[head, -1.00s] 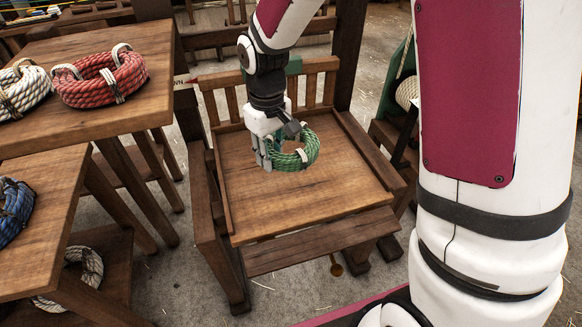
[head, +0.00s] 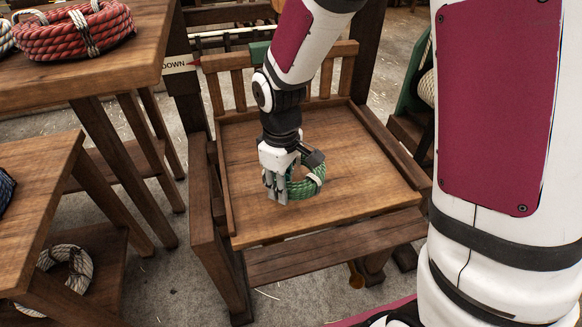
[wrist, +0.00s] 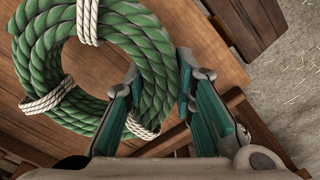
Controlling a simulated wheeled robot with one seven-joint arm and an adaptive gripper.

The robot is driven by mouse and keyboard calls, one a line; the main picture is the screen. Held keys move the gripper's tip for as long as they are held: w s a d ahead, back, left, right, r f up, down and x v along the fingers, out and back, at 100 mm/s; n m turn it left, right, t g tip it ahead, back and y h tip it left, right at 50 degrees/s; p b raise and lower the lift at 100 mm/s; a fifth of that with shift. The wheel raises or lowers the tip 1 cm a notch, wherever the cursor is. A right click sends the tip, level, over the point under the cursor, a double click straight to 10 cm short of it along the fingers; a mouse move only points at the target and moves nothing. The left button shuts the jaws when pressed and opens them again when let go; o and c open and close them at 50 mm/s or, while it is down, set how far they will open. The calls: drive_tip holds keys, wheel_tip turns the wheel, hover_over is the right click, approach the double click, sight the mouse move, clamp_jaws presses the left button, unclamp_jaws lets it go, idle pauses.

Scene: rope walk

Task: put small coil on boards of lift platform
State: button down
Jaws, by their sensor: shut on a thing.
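The small coil is a ring of green rope with white bindings. In the head view the small coil (head: 308,180) is at my gripper (head: 281,193), over the middle of the lift platform. In the wrist view the coil (wrist: 158,68) fills the upper left, and my gripper (wrist: 158,88) is shut on its side, one finger inside the ring and one outside. The platform's boards (head: 350,165) are bare brown wood with low side rails. I cannot tell whether the coil touches the boards.
A red rope coil (head: 75,32) lies on the upper table (head: 130,70) at left. A lower table (head: 40,165) stands in front of it. A white coil (head: 70,268) is on the shelf below. A slatted rail (head: 340,75) closes the platform's back. The boards are otherwise clear.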

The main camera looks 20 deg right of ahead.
drive_tip(key=w+d, duration=0.1)
drive_tip(key=w, duration=0.2)
drive_tip(key=w+d, duration=0.1)
drive_tip(key=w, duration=0.1)
drive_tip(key=w+d+f, duration=0.1)
drive_tip(key=w, duration=0.2)
drive_tip(key=shift+w+d+b, duration=0.35)
drive_tip(key=shift+d+b, duration=0.05)
drive_tip(key=shift+w+f+b, duration=0.1)
drive_tip(key=shift+f+b, duration=0.3)
drive_tip(key=shift+f, duration=1.25)
drive_tip(key=shift+f, duration=0.2)
drive_tip(key=c, duration=1.4)
unclamp_jaws()
drive_tip(key=shift+o, duration=0.3)
drive_tip(key=shift+r, duration=0.1)
